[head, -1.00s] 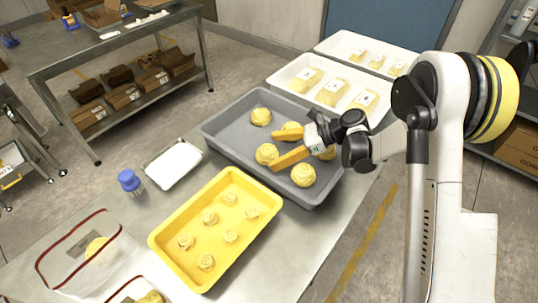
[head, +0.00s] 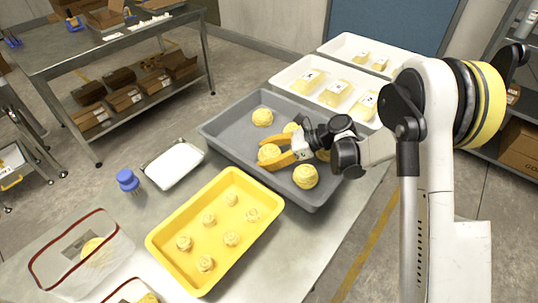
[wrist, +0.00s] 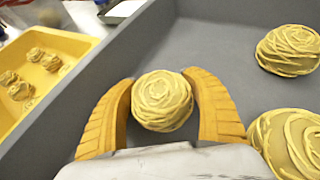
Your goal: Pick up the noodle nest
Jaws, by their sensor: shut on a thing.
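Several round yellow noodle nests lie in a grey tray (head: 219,133). My gripper (head: 269,152) is low in this tray, with its two orange fingers shut on one noodle nest (head: 268,154). In the wrist view this nest (wrist: 162,100) sits between the curved fingertips, with a finger against each side. It appears to be at the tray floor; I cannot tell whether it is lifted. Another nest (head: 305,176) lies in front of my gripper, and one (head: 262,117) lies farther back. My gripper and wrist partly hide other nests.
A yellow tray (head: 167,255) with several small nests stands to the front left. A white tray (head: 172,164) and a blue object (head: 128,181) are left of the grey tray. White trays with packs (head: 337,93) stand behind it. The grey tray's walls surround my gripper.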

